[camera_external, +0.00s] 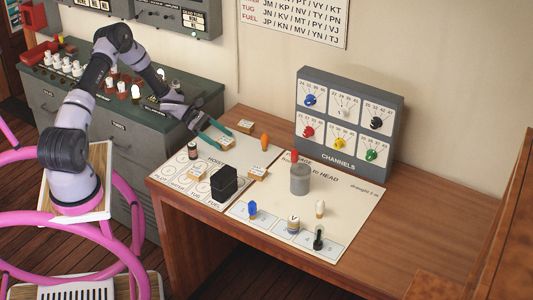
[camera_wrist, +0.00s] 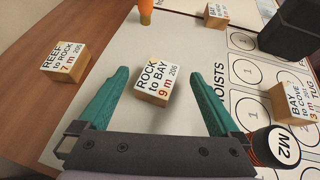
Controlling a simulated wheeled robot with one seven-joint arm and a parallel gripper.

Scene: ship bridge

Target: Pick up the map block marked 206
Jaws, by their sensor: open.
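The wooden map block marked "ROCK to BAY 9 m" (camera_wrist: 157,80), whose small number appears to read 206, lies on the white sheet in the wrist view. My gripper (camera_wrist: 164,74) is open, with its teal fingers on either side of this block and apart from it. In the external view my gripper (camera_external: 219,133) is over the sheet's far left part. In the external view that block (camera_external: 245,126) lies near the wall.
An orange peg (camera_wrist: 146,12), a "BAY to COVE" block (camera_wrist: 290,103) and a black block (camera_wrist: 287,32) stand around. A grey channels panel (camera_external: 347,115) stands at the back. The table's right side (camera_external: 430,205) is clear.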

